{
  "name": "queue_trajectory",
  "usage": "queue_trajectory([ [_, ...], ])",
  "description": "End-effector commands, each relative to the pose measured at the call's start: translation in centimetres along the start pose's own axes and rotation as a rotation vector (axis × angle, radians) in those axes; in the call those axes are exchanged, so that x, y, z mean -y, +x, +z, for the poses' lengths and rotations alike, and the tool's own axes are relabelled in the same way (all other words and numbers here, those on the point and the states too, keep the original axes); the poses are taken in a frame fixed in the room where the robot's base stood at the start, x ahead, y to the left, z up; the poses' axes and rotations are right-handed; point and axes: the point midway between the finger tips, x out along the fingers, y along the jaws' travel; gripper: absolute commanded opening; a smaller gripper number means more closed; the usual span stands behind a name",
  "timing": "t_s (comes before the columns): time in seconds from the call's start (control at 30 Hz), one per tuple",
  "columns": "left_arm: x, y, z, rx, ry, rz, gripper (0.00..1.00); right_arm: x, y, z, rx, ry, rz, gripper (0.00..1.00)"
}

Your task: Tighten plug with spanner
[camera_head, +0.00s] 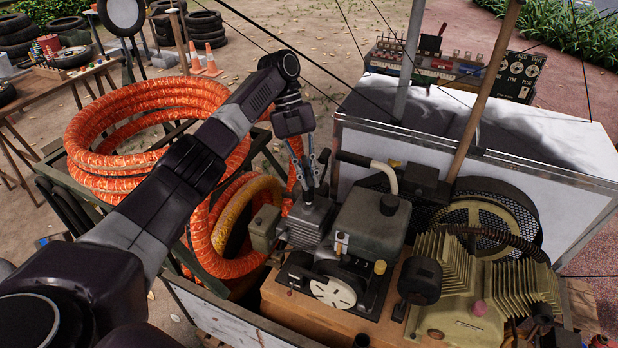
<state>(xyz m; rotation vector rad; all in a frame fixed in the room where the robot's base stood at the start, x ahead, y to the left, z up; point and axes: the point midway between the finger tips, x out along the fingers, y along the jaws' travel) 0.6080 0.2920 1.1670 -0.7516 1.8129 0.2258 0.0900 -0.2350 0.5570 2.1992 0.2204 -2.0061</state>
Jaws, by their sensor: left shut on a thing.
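My left gripper (309,188) comes down from above, with its fingers pointing down over the finned grey engine head (306,222) on the cart. It is shut on a small, thin thing, which looks like the spanner and is mostly hidden by the fingers. The plug cannot be made out; the fingertips are close above the engine head where it may sit. I cannot tell from this view whether the spanner is seated on it. My right gripper is not in view.
Right of the gripper stand a dark grey tank (372,222), a pale curved pipe (386,177) and the finned compressor (445,262). Orange hose coils (150,105) lie to the left. A wooden pole (484,90) and thin cables cross the right side. A white panel (550,135) stands behind.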

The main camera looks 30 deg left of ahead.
Motion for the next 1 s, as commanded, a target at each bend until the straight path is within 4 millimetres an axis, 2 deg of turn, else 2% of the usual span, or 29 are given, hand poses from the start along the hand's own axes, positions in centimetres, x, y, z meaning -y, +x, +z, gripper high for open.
queue_trajectory([
  [0.4,0.7,-2.5,-1.0,0.001,0.003,-0.002,0.00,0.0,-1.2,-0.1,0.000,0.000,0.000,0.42],
  [1.0,1.3,-5.7,-2.3,0.003,0.002,-0.001,0.00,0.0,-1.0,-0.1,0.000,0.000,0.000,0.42],
])
